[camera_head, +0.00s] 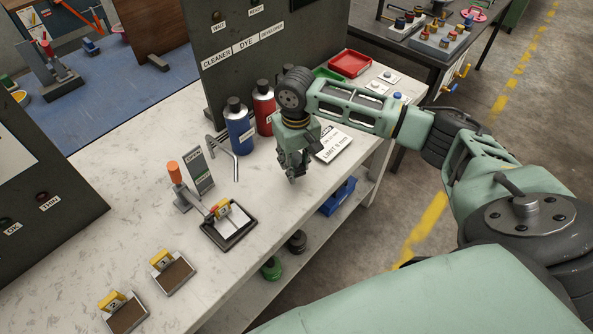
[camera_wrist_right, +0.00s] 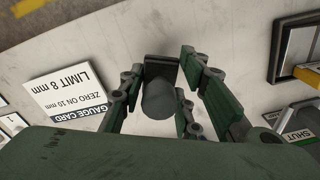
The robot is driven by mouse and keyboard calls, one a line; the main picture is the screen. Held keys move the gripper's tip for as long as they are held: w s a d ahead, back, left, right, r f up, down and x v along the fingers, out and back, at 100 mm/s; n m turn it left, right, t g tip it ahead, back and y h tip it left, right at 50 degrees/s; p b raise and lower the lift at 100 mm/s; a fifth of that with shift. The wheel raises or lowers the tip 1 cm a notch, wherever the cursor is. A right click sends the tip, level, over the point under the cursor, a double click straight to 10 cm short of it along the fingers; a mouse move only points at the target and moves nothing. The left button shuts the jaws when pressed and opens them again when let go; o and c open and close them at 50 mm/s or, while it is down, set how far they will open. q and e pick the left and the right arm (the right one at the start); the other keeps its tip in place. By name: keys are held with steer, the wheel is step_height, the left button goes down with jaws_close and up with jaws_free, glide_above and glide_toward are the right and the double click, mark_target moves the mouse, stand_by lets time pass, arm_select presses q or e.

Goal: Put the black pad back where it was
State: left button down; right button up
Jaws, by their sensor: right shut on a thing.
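My right gripper (camera_head: 292,176) hangs over the white bench, between the blue bottle and the gauge card. In the right wrist view its fingers (camera_wrist_right: 178,95) are closed around a dark grey cylinder (camera_wrist_right: 159,98) with a black square plate (camera_wrist_right: 163,70) at its far end; this looks like the black pad with its grip. The gripper hides the pad in the head view. I cannot tell whether the plate touches the bench. A black-rimmed tray (camera_head: 229,242) with a yellow tag lies to the left of the gripper. My left gripper is not in view.
The gauge card (camera_head: 333,145) lies just right of the gripper. Blue (camera_head: 238,125) and red (camera_head: 264,107) bottles stand behind it. Numbered brown pads (camera_head: 175,276) lie at the front left.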

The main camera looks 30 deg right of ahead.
mark_target(297, 156)
steer(key=shift+f+p, duration=0.35)
steer(key=shift+f, duration=1.5)
steer(key=o, duration=1.1)
steer(key=shift+f, duration=0.15)
step_height(297, 156, up, 12)
steer(key=shift+r+b, duration=0.2)
steer(key=shift+b, duration=0.85)
steer(key=shift+s+f, duration=0.1)
steer(key=shift+s, duration=0.05)
